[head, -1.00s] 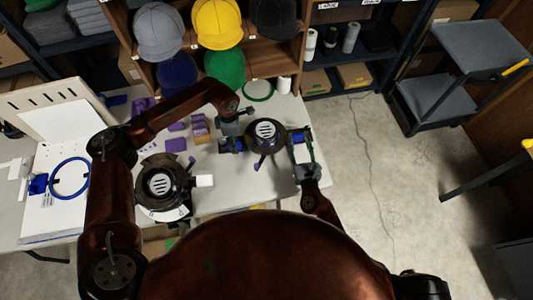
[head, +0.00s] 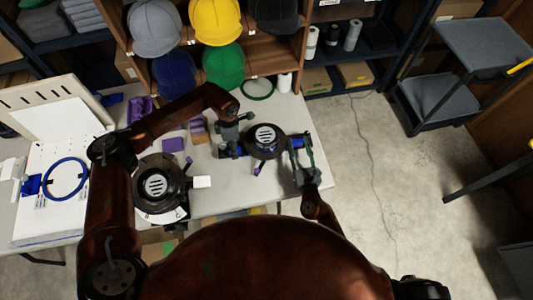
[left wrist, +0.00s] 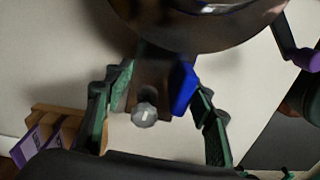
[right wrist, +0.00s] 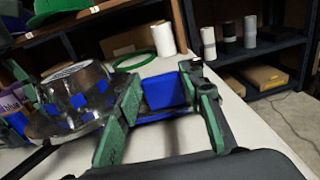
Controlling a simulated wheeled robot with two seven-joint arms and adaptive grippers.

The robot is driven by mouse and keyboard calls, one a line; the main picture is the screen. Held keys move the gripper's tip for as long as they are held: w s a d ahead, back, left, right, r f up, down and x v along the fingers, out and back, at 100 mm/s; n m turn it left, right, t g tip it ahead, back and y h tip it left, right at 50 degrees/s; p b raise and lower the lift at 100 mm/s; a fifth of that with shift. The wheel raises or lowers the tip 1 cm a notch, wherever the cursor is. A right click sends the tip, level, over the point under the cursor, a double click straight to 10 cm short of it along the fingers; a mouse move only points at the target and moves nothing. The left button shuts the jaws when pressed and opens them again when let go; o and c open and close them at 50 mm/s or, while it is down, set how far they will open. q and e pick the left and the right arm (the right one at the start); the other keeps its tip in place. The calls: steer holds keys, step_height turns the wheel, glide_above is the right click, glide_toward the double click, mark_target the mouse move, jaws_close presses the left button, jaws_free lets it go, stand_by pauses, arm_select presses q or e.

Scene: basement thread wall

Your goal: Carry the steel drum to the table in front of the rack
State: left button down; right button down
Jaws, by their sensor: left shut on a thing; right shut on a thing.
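The steel drum (head: 265,138) is a round, dark, shiny body with a slotted pale top. It is over the right part of the white table (head: 230,185); I cannot tell whether it touches the top. My left gripper (head: 232,148) is shut on its left side, beside a blue block (left wrist: 183,88). My right gripper (head: 301,145) is shut at its right side, with a blue block (right wrist: 165,90) between the fingers. The drum's curved wall fills the top of the left wrist view (left wrist: 200,25) and shows at left in the right wrist view (right wrist: 75,95).
A similar round, slotted thing (head: 158,184) stands left on the table, near a blue ring (head: 67,178) and purple pieces (head: 173,145). A wooden shelf (head: 270,62) with caps stands behind. A dark cart (head: 440,105) stands right. The floor (head: 365,185) right of the table is clear.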

arm_select(q)
steer(key=shift+d+f+b, duration=0.1)
steer(key=shift+f+b, duration=0.45)
steer(key=shift+f, duration=0.2)
arm_select(e)
steer(key=shift+f, duration=0.7)
arm_select(q)
steer(key=c, duration=1.4)
jaws_free()
steer(key=shift+f, duration=0.25)
arm_select(e)
steer(key=c, duration=1.8)
jaws_free()
steer(key=shift+f, duration=0.3)
arm_select(q)
steer(key=o, duration=0.4)
steer(key=shift+s+r, duration=0.1)
steer(key=shift+r, duration=0.1)
steer(key=shift+c, duration=0.2)
arm_select(e)
steer(key=o, duration=0.4)
steer(key=shift+s+r, duration=0.1)
steer(key=shift+r, duration=0.05)
steer(key=shift+c, duration=0.2)
arm_select(q)
steer(key=shift+o, duration=0.8)
arm_select(e)
steer(key=shift+o, duration=0.7)
